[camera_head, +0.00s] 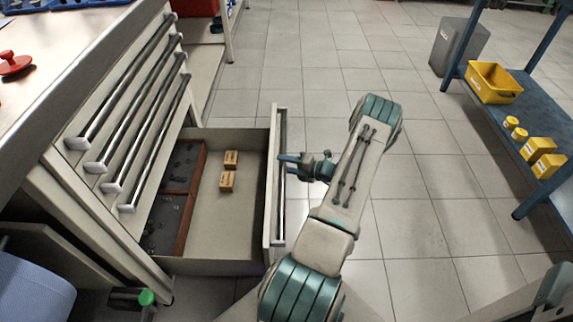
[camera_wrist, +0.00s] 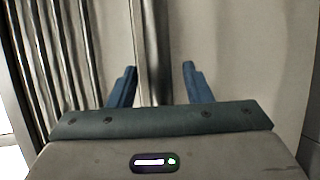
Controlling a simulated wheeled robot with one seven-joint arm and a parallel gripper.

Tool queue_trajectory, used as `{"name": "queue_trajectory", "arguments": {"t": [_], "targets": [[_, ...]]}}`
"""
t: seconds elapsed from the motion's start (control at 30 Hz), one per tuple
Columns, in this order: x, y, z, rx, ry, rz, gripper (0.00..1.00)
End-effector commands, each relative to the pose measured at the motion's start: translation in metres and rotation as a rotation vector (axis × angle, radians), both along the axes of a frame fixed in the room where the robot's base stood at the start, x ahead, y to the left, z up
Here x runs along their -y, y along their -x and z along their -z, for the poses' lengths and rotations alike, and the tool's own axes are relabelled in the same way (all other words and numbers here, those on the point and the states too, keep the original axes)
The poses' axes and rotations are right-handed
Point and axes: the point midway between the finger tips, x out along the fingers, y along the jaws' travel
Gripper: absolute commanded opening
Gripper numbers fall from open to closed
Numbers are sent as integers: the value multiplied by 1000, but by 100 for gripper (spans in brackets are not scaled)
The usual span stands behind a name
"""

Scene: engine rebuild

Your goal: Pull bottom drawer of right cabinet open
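The bottom drawer (camera_head: 232,222) of the grey cabinet stands pulled well out in the head view, its inside showing. Its front carries a long metal handle (camera_head: 281,215). My gripper (camera_head: 283,168) is at this handle from the outer side, fingers pointing at the drawer front. In the wrist view my gripper (camera_wrist: 160,82) has its two blue fingers wide apart. A bar that looks like the handle (camera_wrist: 150,60) runs between them, nearer the left finger. I cannot tell whether either finger touches it.
A blue shelf table (camera_head: 530,115) with yellow items stands at right. Tiled floor (camera_head: 420,215) beyond my arm is clear.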

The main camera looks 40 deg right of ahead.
Motion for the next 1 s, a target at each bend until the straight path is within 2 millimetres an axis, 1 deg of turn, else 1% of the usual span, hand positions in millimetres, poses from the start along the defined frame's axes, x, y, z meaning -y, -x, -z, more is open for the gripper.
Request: {"name": "queue_trajectory", "arguments": {"t": [0.2, 0.33, 0.47, 0.6, 0.73, 0.9, 1.0], "targets": [[3, 3, -1, 1, 1, 4, 45], [8, 13, -4, 0, 0, 6, 45], [20, 37, -10, -1, 1, 8, 45], [33, 66, -16, -1, 1, 7, 45], [45, 91, -20, 0, 1, 5, 45], [55, 113, -24, 0, 0, 3, 45], [57, 120, -25, -1, 1, 1, 45]]}}
